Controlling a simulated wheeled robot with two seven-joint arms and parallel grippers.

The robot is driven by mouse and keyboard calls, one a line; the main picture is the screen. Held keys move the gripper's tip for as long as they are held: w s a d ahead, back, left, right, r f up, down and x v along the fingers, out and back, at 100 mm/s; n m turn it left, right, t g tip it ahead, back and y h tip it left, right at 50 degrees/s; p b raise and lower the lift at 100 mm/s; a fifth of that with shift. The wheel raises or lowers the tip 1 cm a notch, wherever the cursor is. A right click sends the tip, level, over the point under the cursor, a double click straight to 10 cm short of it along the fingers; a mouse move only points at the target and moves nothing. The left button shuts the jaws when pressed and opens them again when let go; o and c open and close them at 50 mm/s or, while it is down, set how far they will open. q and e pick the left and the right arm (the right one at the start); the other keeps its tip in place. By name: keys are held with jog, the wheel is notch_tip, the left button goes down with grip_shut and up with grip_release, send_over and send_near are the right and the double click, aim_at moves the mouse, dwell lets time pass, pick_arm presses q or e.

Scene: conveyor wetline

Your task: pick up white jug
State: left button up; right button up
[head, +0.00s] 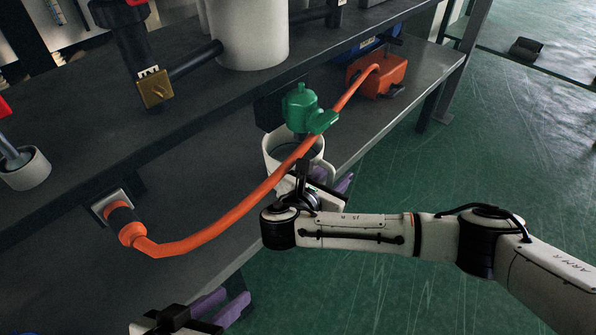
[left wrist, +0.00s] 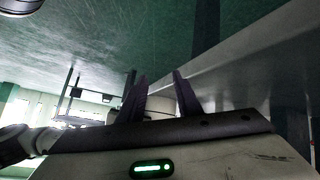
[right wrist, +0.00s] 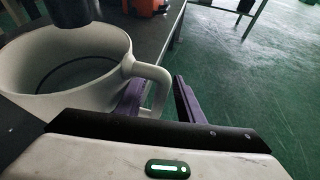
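The white jug (head: 269,155) stands upright under a green valve (head: 300,108) on the lower grey shelf in the head view. The orange hose passes in front of it. In the right wrist view the jug (right wrist: 30,75) fills the left side, with its handle (right wrist: 158,82) towards my fingers. My right gripper (right wrist: 160,105) is open; one finger overlaps the handle loop and the other is just outside it. Whether they touch the handle I cannot tell. In the head view my right gripper (head: 334,182) is partly hidden by my arm. My left gripper (head: 222,306) is open and empty at the bottom.
An orange hose (head: 210,232) runs from a wall fitting (head: 122,218) to an orange box (head: 378,75) on the shelf. A white cylinder (head: 248,30) stands on the upper shelf (head: 200,100). Open green floor (head: 480,150) lies to the right.

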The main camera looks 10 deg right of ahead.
jog(key=shift+w+d+f, duration=0.2)
jog(key=shift+w+d, duration=0.1)
jog(key=shift+w, duration=0.1)
grip_shut()
dwell(1.1)
jog(key=shift+r, duration=0.1)
